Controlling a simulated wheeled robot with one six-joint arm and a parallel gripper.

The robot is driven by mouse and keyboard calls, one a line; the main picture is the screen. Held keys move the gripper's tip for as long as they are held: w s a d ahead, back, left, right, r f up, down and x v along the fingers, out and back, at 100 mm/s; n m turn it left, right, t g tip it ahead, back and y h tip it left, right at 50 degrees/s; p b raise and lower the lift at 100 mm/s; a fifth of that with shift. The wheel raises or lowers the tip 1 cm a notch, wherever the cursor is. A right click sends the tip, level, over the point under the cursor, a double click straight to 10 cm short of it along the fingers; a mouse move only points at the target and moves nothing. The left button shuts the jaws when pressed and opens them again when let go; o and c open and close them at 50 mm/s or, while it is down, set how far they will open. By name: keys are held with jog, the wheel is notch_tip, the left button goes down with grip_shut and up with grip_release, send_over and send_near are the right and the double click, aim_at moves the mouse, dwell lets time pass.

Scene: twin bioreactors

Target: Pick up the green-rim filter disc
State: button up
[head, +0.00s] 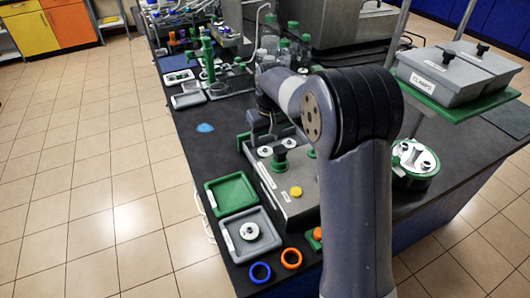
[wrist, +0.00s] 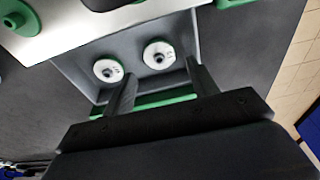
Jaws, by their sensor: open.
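Two white filter discs with dark centre holes sit side by side in the grey recess of the filter station. In the wrist view they are the left disc (wrist: 108,70) and the right disc (wrist: 158,55). Thin greenish edging shows on both, but I cannot tell their rim colours surely. My gripper (wrist: 161,71) is open and empty, its fingers pointing toward the recess. The right disc lies in the gap between the fingertips in the picture; no contact is visible. In the head view the discs (head: 265,151) show beside my arm, which hides part of the station.
The station (head: 300,206) has a green knob and a yellow button. A green tray (head: 231,194) and a grey tray (head: 270,240) holding another white disc lie in front. Blue (head: 260,272) and orange (head: 291,258) rings lie nearby. Bottles stand behind my arm.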

aim_at(265, 149)
jog(key=f, duration=0.2)
jog(key=w+f, duration=0.1)
jog(key=f, duration=0.2)
jog(key=shift+a+p, duration=0.15)
jog(key=shift+p, duration=0.15)
jog(key=shift+c, duration=0.4)
jog(key=c, duration=0.7)
jog(key=shift+o, duration=0.2)
jog(key=shift+r, duration=0.1)
